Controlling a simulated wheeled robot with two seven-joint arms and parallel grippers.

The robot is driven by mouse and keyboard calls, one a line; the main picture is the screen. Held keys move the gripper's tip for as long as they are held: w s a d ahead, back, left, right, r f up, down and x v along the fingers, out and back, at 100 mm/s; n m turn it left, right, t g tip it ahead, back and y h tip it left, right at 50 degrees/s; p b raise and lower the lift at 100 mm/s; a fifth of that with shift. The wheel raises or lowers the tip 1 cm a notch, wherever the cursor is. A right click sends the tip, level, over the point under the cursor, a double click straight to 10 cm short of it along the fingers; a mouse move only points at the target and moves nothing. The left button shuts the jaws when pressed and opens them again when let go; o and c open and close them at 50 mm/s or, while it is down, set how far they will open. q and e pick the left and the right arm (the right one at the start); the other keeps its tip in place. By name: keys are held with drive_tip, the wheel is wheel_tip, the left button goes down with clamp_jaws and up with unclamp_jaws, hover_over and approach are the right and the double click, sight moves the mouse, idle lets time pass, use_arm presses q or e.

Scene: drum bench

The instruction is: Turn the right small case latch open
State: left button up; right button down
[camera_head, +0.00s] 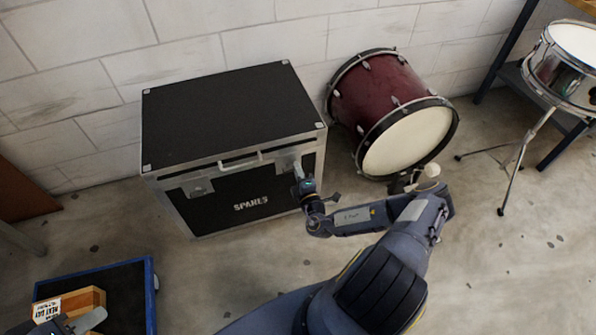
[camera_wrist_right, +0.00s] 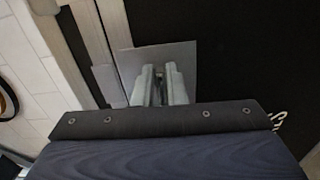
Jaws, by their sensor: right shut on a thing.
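In the right wrist view the latch's metal plate (camera_wrist_right: 187,54) lies behind my two gripper fingers (camera_wrist_right: 160,82). They are close together, shut on the right latch; the gripped part is mostly hidden between them. The left latch (camera_head: 198,188) has nothing on it. My left gripper (camera_head: 80,322) is partly visible at the bottom left; its fingers are unclear.
A lid handle (camera_head: 240,161) sits between the latches. A red bass drum (camera_head: 385,105) stands right of the case, near my right arm. A snare drum on a stand (camera_head: 565,65) is at far right. A blue-edged tray (camera_head: 128,295) with a wooden box (camera_head: 85,299) is at lower left.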

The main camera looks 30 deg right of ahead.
drive_tip(key=c, duration=1.5)
unclamp_jaws()
drive_tip(key=p+v, duration=0.1)
drive_tip(key=v, duration=0.6)
drive_tip(key=shift+s+a+f, duration=0.1)
drive_tip(key=shift+s, duration=0.3)
